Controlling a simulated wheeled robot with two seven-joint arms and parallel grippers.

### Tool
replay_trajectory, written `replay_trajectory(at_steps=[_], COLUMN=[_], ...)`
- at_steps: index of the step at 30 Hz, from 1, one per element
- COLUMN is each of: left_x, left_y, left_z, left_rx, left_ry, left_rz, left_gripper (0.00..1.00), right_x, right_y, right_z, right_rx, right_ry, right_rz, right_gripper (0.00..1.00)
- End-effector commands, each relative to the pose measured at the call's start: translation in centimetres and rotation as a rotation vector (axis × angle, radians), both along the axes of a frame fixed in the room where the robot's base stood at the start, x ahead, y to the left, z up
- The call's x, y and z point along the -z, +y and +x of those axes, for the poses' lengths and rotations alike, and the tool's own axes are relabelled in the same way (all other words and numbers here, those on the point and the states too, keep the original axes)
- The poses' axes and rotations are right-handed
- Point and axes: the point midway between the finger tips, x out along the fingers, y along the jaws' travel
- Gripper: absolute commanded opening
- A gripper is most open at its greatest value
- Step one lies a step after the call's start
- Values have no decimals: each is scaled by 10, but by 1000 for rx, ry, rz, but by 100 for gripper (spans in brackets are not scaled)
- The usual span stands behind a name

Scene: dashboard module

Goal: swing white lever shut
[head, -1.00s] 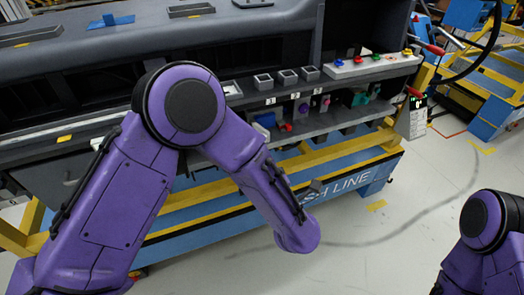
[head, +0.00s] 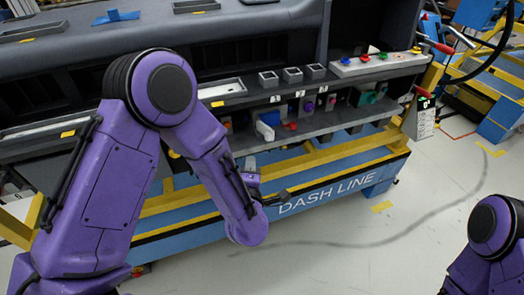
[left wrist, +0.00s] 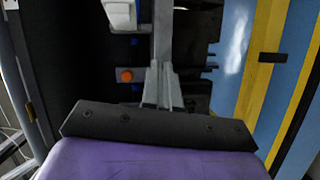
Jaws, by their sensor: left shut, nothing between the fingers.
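The white lever (head: 269,118) shows as a small white piece beside blue on the shelf under the dashboard module. In the left wrist view a white block (left wrist: 122,14), which looks like the lever, is cut off by the top edge, left of the fingers. My left gripper (head: 251,162) is below and slightly left of the lever in the head view, apart from it. Its grey fingers (left wrist: 163,80) are together and empty in the left wrist view. My left forearm hides part of the shelf. My right gripper is out of view; only a purple right arm joint shows.
A red knob (head: 290,126) and a purple knob (head: 309,107) are right of the lever. An orange button (left wrist: 125,75) is left of my fingers. The blue and yellow DASH LINE stand (head: 325,196) runs below the shelf. Open floor lies in front.

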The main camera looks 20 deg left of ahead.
Motion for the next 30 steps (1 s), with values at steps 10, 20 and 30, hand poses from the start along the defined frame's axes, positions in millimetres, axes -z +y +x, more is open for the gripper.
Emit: replay_trajectory(at_steps=[10, 20, 30], left_x=[58, -23, -43], left_y=[109, 83, 62], left_z=[-56, -61, -71], left_rx=[277, 463, 558], left_ry=[264, 41, 53], left_rz=[-615, -1460, -1725], left_gripper=[0, 0, 0], right_x=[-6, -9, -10], right_y=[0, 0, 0], right_z=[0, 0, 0], right_rx=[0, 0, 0], right_ry=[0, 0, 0], right_rz=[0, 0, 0], right_gripper=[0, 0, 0])
